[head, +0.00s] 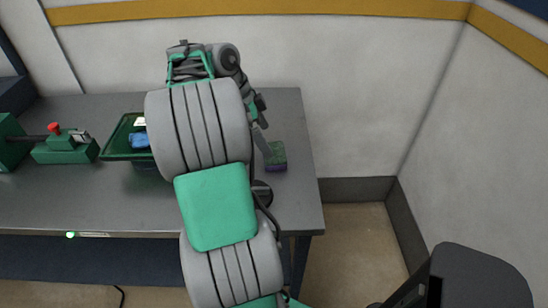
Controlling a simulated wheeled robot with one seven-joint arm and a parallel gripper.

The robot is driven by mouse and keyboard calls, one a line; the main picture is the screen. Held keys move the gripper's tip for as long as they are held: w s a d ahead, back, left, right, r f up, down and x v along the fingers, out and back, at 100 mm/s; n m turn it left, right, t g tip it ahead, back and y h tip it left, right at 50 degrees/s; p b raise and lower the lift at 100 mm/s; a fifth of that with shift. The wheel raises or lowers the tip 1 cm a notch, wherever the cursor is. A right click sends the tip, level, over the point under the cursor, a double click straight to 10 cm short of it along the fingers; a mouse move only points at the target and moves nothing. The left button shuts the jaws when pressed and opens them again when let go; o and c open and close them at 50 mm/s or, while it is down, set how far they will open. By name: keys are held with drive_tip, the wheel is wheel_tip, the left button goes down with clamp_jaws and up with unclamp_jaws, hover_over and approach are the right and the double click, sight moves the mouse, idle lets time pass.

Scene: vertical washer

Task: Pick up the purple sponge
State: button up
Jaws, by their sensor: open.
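The purple sponge (275,166) lies on the grey table (292,205) near its right end. Its top is green and a purple layer shows along its lower front edge. My gripper (263,144) is at the sponge's upper left, with a finger reaching down close to it. I cannot tell whether the finger touches the sponge. My arm crosses the middle of the view and hides part of the gripper, including the other finger. No grip on the sponge shows.
A green tray (117,149) with a blue item (139,140) in it stands left of my arm, partly hidden. A green device with a red knob (55,128) stands at the far left. The table's right edge is near the sponge. A wall runs behind.

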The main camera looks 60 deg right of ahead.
sight(275, 152)
drive_tip(key=x, duration=0.6)
drive_tip(key=shift+s+f+b, duration=0.15)
drive_tip(key=shift+f+b, duration=0.25)
drive_tip(key=c, duration=1.1)
drive_tip(key=shift+c, duration=0.2)
drive_tip(key=shift+r, duration=0.55)
drive_tip(key=r, duration=0.3)
drive_tip(key=shift+a, duration=0.3)
drive_tip(key=a+r, duration=0.2)
drive_tip(key=r, duration=0.1)
drive_tip(key=s+a+r+p, duration=0.1)
drive_tip(key=a+r, duration=0.1)
drive_tip(key=s+a+r, duration=0.2)
drive_tip(key=a+r, duration=0.2)
drive_tip(key=a, duration=0.5)
drive_tip(key=shift+s+p, duration=0.2)
drive_tip(key=shift+p, duration=0.1)
